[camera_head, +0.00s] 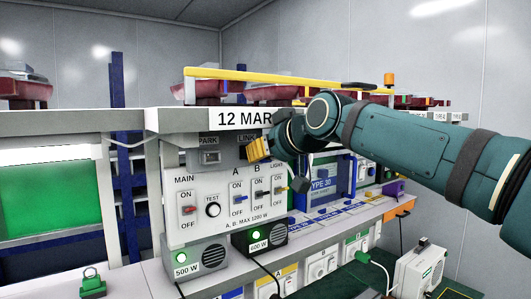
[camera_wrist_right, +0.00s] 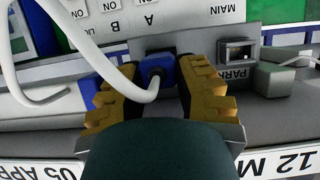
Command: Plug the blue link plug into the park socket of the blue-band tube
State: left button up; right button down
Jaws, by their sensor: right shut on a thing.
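My right gripper (camera_head: 258,149) reaches the grey top part of the white "12 MAR" panel, by the LINK label. In the right wrist view, which is upside down, its yellow fingers (camera_wrist_right: 150,98) are shut on the blue link plug (camera_wrist_right: 157,72), with a white cable (camera_wrist_right: 132,92) running from it. The plug is against the grey plate; I cannot tell how deep it sits. The PARK socket (camera_wrist_right: 238,53) beside it looks empty; in the head view it is under the PARK label (camera_head: 210,157). I cannot make out a blue-band tube. My left gripper is out of view.
The panel front has switches and a TEST knob (camera_head: 213,210). Below it stand two boxes, marked 500 W (camera_head: 197,262) and 600 W (camera_head: 262,240). A yellow rail (camera_head: 270,77) and red lamps (camera_head: 210,90) are above. A white loose cable hangs beside the panel in the wrist view.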

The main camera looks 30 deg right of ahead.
jog(key=shift+s+f, duration=0.1)
jog(key=shift+s, duration=0.05)
jog(key=shift+s+d+b, duration=0.15)
jog(key=shift+s+b, duration=0.55)
jog(key=shift+s, duration=0.45)
jog(key=shift+s, duration=0.2)
jog(key=shift+s+d+b, duration=0.15)
jog(key=shift+s+b, duration=0.35)
jog(key=shift+s, duration=0.4)
jog(key=c, duration=1.7)
grip_release()
grip_shut()
